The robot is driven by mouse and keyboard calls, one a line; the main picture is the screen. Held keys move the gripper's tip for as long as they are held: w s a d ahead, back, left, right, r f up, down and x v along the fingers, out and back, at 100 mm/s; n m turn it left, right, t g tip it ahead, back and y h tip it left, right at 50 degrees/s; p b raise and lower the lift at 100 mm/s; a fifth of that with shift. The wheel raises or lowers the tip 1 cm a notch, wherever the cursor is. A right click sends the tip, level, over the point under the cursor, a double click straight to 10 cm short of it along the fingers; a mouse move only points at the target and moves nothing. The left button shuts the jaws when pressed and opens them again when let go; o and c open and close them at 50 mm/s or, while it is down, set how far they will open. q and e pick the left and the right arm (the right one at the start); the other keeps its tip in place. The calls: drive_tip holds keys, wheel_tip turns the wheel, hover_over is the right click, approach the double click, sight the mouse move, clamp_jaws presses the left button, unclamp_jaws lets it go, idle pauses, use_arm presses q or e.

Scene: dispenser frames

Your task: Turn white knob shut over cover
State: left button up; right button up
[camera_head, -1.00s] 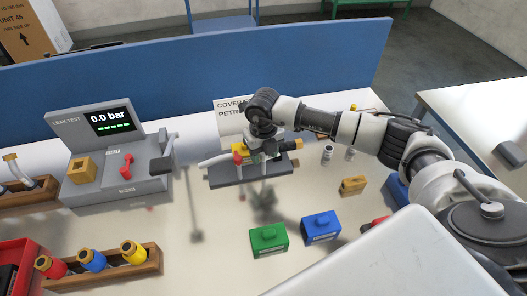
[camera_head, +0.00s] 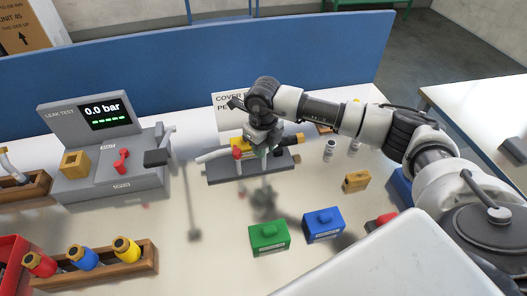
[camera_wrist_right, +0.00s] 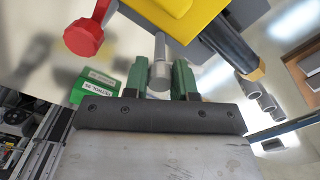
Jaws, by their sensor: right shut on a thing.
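A yellow valve block (camera_head: 237,146) sits on a dark grey base plate (camera_head: 222,172) at the middle of the bench, below the sign. The wrist view shows the yellow block (camera_wrist_right: 180,20) close up, with a red knob (camera_wrist_right: 84,38) on its left. The white knob (camera_wrist_right: 160,72) looks light grey, with a thin stem. My right gripper (camera_wrist_right: 160,80) is shut on it, with a green finger on either side. In the head view my right gripper (camera_head: 262,150) partly hides the block and the knob. My left gripper is not in view.
A leak tester (camera_head: 115,165) reading 0.0 bar stands at left. A green box (camera_head: 268,237) and a blue box (camera_head: 323,224) stand in front. A wooden rack (camera_head: 110,265) holds coloured fittings. A blue partition (camera_head: 200,72) runs behind the bench.

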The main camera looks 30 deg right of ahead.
drive_tip(key=n+b, duration=0.6)
drive_tip(key=shift+f, duration=0.2)
drive_tip(key=n+b, duration=0.3)
drive_tip(key=shift+r+n, duration=0.1)
drive_tip(key=shift+n, duration=0.3)
drive_tip(key=shift+r+n+b, duration=0.15)
drive_tip(key=shift+n+b, duration=0.8)
drive_tip(key=shift+n, duration=0.25)
drive_tip(key=shift+r, duration=0.1)
drive_tip(key=o, duration=0.9)
wheel_tip(320, 180, up, 11)
drive_tip(key=shift+f+b, duration=0.15)
drive_tip(key=shift+b, duration=0.4)
